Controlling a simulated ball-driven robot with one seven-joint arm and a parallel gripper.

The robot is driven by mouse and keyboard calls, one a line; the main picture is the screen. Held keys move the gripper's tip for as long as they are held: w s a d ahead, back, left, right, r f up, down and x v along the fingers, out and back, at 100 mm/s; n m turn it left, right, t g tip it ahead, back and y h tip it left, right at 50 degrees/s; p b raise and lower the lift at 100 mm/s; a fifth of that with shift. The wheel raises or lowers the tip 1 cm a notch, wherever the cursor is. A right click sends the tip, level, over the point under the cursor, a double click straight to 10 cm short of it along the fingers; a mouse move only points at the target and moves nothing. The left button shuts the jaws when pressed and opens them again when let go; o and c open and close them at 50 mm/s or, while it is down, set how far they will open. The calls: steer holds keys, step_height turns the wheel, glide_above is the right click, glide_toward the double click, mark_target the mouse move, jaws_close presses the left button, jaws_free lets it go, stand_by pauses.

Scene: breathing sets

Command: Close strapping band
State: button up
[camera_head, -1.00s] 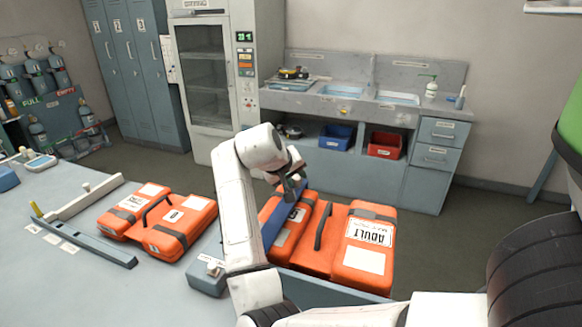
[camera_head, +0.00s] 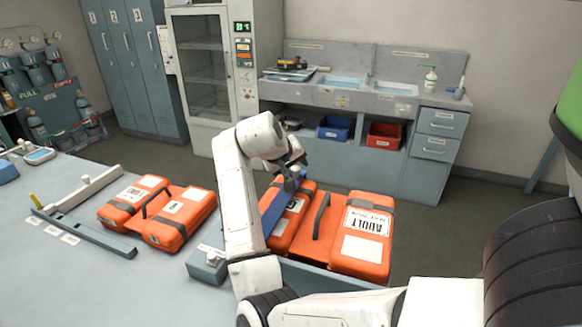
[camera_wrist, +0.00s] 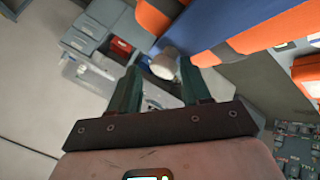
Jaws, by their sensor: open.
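A long blue bar, which looks like the strapping band (camera_head: 270,215), stands tilted up beside the orange ADULT case (camera_head: 361,240). The blue bar also shows in the wrist view (camera_wrist: 208,22), next to orange case parts. A pale, rounded knob (camera_wrist: 163,65) sits near the bar's end. My gripper (camera_head: 293,178) is at the bar's raised upper end. In the wrist view my gripper (camera_wrist: 161,76) is open, with the knob showing between its two fingertips. I cannot tell whether the fingers touch it. My arm hides part of the holder below.
Another orange case (camera_head: 160,212) lies left on the grey bench, beside a flat grey bar (camera_head: 85,234) and a raised grey rail (camera_head: 88,190). A grey block with a knob (camera_head: 208,262) stands left of my arm. Beyond are a sink counter (camera_head: 340,88) and open floor.

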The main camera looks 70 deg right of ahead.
steer(key=shift+d+f, duration=0.2)
steer(key=shift+f, duration=0.25)
steer(key=shift+s+r, duration=0.1)
steer(key=shift+r, duration=0.05)
steer(key=b+v, duration=0.1)
steer(key=v, duration=1)
steer(key=shift+r+b, duration=0.2)
steer(key=shift+b, duration=0.2)
steer(key=shift+a, duration=0.15)
